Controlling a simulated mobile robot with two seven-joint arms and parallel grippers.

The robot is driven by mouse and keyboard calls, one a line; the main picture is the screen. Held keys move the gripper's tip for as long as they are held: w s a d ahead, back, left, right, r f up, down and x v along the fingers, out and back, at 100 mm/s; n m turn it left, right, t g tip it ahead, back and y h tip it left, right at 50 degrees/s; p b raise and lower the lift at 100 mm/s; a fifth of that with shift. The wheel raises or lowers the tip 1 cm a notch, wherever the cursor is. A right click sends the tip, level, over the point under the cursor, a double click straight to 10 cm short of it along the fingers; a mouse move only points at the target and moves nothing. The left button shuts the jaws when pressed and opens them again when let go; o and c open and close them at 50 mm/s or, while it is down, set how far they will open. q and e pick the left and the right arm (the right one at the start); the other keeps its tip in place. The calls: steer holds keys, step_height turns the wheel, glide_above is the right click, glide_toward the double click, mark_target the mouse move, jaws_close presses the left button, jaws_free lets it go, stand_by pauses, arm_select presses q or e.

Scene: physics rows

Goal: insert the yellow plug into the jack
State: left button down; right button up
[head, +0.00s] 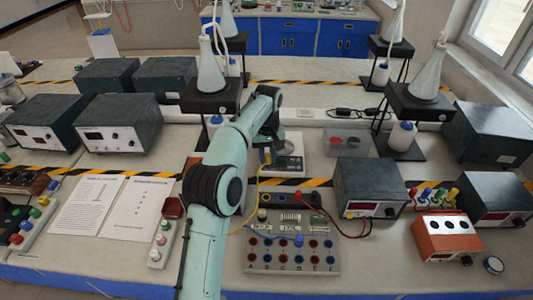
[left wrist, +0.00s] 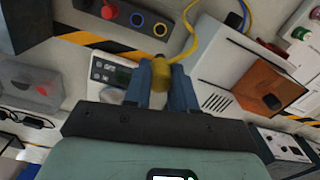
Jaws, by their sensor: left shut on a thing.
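The yellow plug (left wrist: 159,59) is between the blue fingertips of my left gripper (left wrist: 161,68) in the left wrist view. The gripper is shut on it, and a yellow cable (left wrist: 188,28) runs from it. In the head view my left gripper (head: 268,152) is above the bench, mostly hidden by its own arm. A dark jack strip (head: 291,199) lies nearer the camera than the gripper. In the left wrist view the strip shows a yellow-ringed jack (left wrist: 160,30) and a blue-ringed jack (left wrist: 137,18), both apart from the plug. My right gripper is not in view.
A grey panel with several coloured sockets (head: 290,262) stands in front of the strip. A white instrument (head: 290,166) lies beside the gripper. A dark power supply (head: 368,187) stands to the right. Flask stands (head: 210,97) rise behind the arm.

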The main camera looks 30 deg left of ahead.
arm_select(q)
steer(key=s+d+f+m+b, duration=0.4)
steer(key=s+d+f, duration=0.1)
steer(key=s+d, duration=0.35)
steer(key=s+d+f+m+b, duration=0.4)
steer(key=s+d+f+b, duration=0.15)
steer(key=s+d, duration=0.3)
steer(key=f+b, duration=0.2)
steer(key=f, duration=0.1)
steer(key=f+b, duration=0.1)
steer(key=f, duration=0.1)
steer(key=shift+w+f, duration=0.25)
steer(key=shift+f+b, duration=0.55)
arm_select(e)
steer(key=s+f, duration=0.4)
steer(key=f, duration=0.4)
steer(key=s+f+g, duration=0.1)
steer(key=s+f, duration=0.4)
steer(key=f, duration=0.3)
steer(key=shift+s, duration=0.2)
arm_select(q)
steer(key=shift+f, duration=0.15)
steer(key=shift+f+b, duration=0.45)
steer(key=shift+f, duration=0.65)
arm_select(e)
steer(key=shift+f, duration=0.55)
